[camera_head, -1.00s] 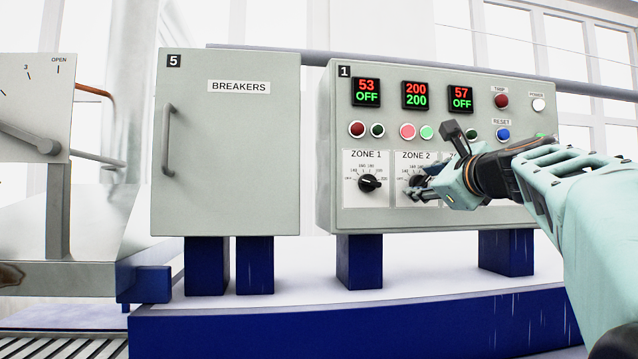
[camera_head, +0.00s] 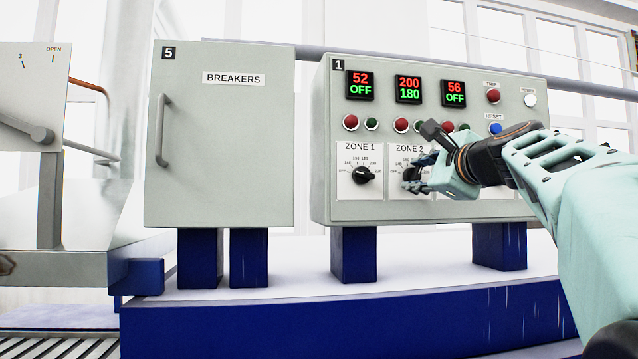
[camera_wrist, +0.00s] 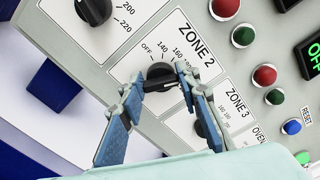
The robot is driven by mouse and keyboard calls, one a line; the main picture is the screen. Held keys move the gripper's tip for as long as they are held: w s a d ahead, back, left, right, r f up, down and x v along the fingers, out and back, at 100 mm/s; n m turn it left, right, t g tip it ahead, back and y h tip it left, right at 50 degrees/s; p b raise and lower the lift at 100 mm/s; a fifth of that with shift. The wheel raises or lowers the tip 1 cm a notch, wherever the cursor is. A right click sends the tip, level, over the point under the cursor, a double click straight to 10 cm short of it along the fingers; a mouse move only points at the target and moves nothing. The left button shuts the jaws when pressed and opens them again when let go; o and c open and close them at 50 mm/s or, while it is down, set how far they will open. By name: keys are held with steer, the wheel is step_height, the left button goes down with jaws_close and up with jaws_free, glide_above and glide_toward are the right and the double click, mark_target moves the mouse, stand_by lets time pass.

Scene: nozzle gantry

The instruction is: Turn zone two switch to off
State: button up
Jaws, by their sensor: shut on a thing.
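The zone two switch (camera_wrist: 158,73) is a black rotary knob on a white ZONE 2 dial plate (camera_wrist: 190,62) marked OFF, 140, 160 and higher. My gripper (camera_wrist: 162,85) is shut on this knob, with one blue-grey finger on each side. The knob's exact pointing is partly hidden by the fingers. In the head view, my gripper (camera_head: 420,178) reaches the zone two knob from the right and covers much of it. The zone two display (camera_head: 408,90) reads 200 in red over 180 in green.
The zone one knob (camera_head: 364,175) is close on the left, and the zone three knob (camera_wrist: 204,129) is close on the other side. Lamps, buttons and displays sit above. A breaker cabinet (camera_head: 222,150) with a handle stands to the left.

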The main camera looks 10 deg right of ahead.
steer(key=n+b, duration=0.1)
steer(key=n, duration=0.1)
steer(key=n+b, duration=0.1)
steer(key=n, duration=0.1)
steer(key=n+b, duration=0.1)
steer(key=shift+a+f+n, duration=0.1)
steer(key=shift+f+n, duration=0.15)
steer(key=shift+n, duration=0.15)
steer(key=n+b, duration=0.2)
steer(key=n, duration=0.2)
steer(key=n+b, duration=0.2)
steer(key=n, duration=0.3)
steer(key=shift+f+n+b, duration=0.1)
steer(key=shift+n+b, duration=0.2)
steer(key=shift+n, duration=0.1)
steer(key=shift+d+n+b, duration=0.2)
steer(key=shift+n+b, duration=0.4)
steer(key=shift+n, duration=1.6)
steer(key=o, duration=1.2)
steer(key=shift+c, duration=0.2)
